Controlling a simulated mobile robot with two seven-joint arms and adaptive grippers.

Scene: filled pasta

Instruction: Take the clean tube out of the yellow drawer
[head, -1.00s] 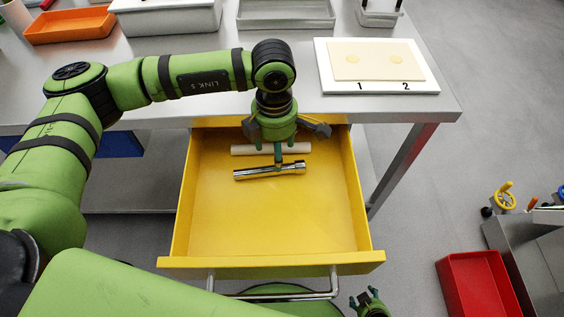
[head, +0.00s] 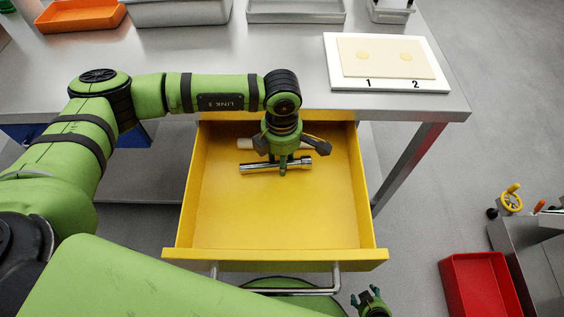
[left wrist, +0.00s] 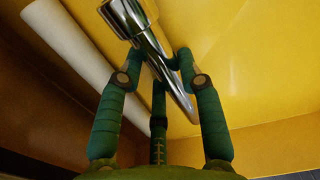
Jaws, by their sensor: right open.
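The yellow drawer (head: 280,220) is pulled open under the table. A shiny metal tube (head: 262,167) with a wider end lies across its rear part. My left gripper (head: 284,165) is over the tube, pointing down. In the left wrist view its fingers (left wrist: 160,65) are close around the tube (left wrist: 150,42); I cannot tell whether they press on it. Just behind the metal tube lies a pale rod (head: 246,143), partly hidden by my left gripper and also in the left wrist view (left wrist: 70,50). My right gripper (head: 367,294) is open and empty, low in front of the drawer.
The drawer's front has a metal handle (head: 300,290). On the table (head: 230,60) are a white board (head: 385,85) marked 1 and 2, an orange tray (head: 80,28) and grey bins. A red bin (head: 480,285) stands at right. The drawer's front half is empty.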

